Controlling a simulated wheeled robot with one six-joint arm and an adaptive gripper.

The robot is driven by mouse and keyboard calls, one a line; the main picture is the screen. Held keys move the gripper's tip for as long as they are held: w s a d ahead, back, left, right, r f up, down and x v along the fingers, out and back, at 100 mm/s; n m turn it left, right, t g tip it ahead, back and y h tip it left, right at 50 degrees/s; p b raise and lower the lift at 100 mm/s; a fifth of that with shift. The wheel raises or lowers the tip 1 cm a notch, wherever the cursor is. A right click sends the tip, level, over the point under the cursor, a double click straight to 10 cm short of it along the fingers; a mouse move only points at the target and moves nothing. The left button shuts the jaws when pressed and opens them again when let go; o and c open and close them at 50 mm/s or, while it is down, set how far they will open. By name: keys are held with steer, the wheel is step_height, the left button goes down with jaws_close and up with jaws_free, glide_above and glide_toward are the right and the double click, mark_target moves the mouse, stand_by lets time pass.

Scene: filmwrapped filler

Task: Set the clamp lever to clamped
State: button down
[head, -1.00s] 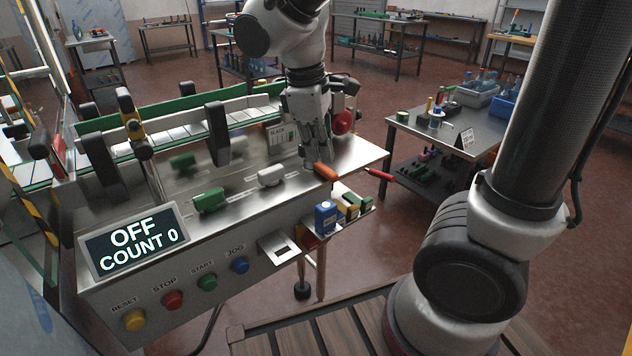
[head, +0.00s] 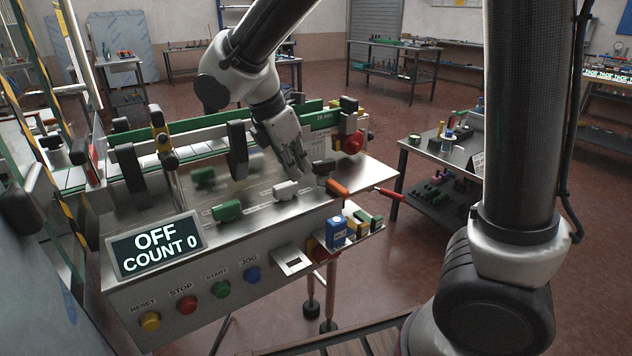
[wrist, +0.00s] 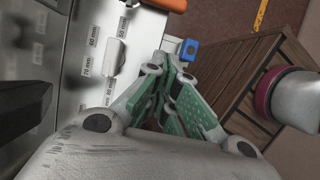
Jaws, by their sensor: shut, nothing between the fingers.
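An orange lever handle (head: 338,188) sticks out at the right end of the steel machine top, beside a small black block (head: 324,168). It looks like the clamp lever, but I can read no label on it. Part of an orange handle also shows at the top edge of the wrist view (wrist: 171,4). My gripper (head: 303,172) is shut and empty, pointing down over the machine top, left of the orange handle and behind the white knob (head: 286,190). It looks apart from both. Its green-padded fingers are together in the wrist view (wrist: 168,78).
A red handle (head: 390,193) juts past the machine's right edge. A green knob (head: 228,211) sits left of the white one. A blue box (head: 337,232) stands on a small front shelf. The display (head: 155,245) reads OFF, COUNT 0. A side table (head: 450,155) stands right.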

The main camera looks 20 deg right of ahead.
mark_target(330, 201)
steer(key=shift+w+d+f, duration=0.4)
steer(key=shift+d+f, duration=0.8)
steer(key=shift+f, duration=0.25)
steer(key=shift+w+d+f, duration=0.35)
steer(key=shift+d+f, duration=0.85)
steer(key=shift+f, duration=0.3)
steer(key=shift+w+d+f, duration=0.4)
steer(key=shift+d+f, duration=0.8)
steer(key=shift+f, duration=0.25)
steer(key=shift+d, duration=0.1)
